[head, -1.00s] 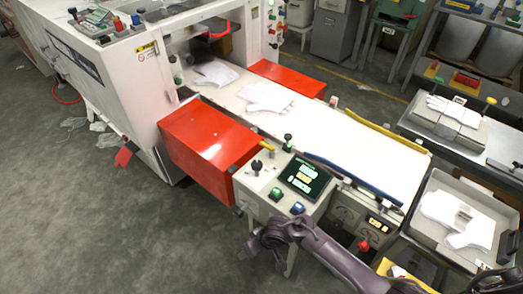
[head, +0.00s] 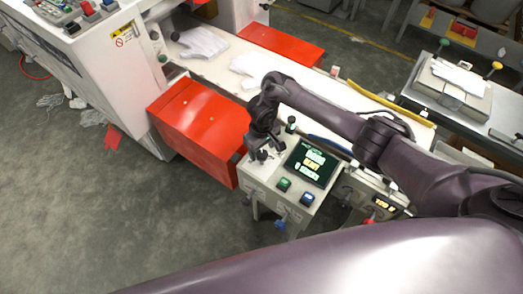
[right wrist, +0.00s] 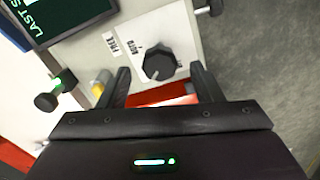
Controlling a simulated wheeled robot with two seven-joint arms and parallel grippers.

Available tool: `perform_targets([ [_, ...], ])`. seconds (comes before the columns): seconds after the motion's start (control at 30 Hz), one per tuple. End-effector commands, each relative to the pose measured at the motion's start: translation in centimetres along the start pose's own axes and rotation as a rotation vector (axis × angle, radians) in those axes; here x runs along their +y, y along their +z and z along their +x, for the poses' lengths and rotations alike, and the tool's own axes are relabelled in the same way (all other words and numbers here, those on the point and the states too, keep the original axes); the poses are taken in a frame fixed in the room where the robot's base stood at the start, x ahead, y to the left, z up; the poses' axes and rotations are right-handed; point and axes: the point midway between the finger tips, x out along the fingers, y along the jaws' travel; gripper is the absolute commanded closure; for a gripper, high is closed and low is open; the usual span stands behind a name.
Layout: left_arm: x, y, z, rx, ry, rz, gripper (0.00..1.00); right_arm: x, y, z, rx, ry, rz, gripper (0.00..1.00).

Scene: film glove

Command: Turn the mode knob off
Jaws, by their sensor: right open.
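The mode knob (right wrist: 158,64) is a dark, ribbed knob on a pale plate with small printed labels beside it, seen in the right wrist view. My right gripper (right wrist: 160,68) is open, with one finger on each side of the knob in the picture. A gap shows on both sides, and I cannot tell whether the fingertips are level with it. In the head view my right gripper (head: 261,148) is over the left part of the control panel (head: 262,181) and mostly hides the knob. My left gripper is not in view.
A dark screen (head: 312,163), a green button (head: 284,184) and a blue button (head: 307,198) are on the panel. A dark lever (right wrist: 48,101) is close left of the gripper in the wrist view. A red box (head: 203,125) stands beside the panel.

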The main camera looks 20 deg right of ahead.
Motion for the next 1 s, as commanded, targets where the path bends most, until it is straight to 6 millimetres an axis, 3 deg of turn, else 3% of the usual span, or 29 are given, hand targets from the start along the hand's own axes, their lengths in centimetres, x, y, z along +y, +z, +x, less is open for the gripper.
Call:
perform_targets([
  [0.2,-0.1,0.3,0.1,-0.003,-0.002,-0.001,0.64,0.0,0.0,2.1,-0.001,-0.001,0.000,0.41],
  [0.5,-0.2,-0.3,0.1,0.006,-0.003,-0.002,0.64,0.0,0.0,2.4,0.001,-0.001,-0.001,0.41],
  [0.83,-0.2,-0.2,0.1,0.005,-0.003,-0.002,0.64,0.0,0.0,2.4,0.001,-0.001,-0.001,0.84],
  [1.0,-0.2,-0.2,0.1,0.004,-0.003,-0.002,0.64,0.0,0.0,2.4,0.001,-0.001,-0.006,0.85],
])
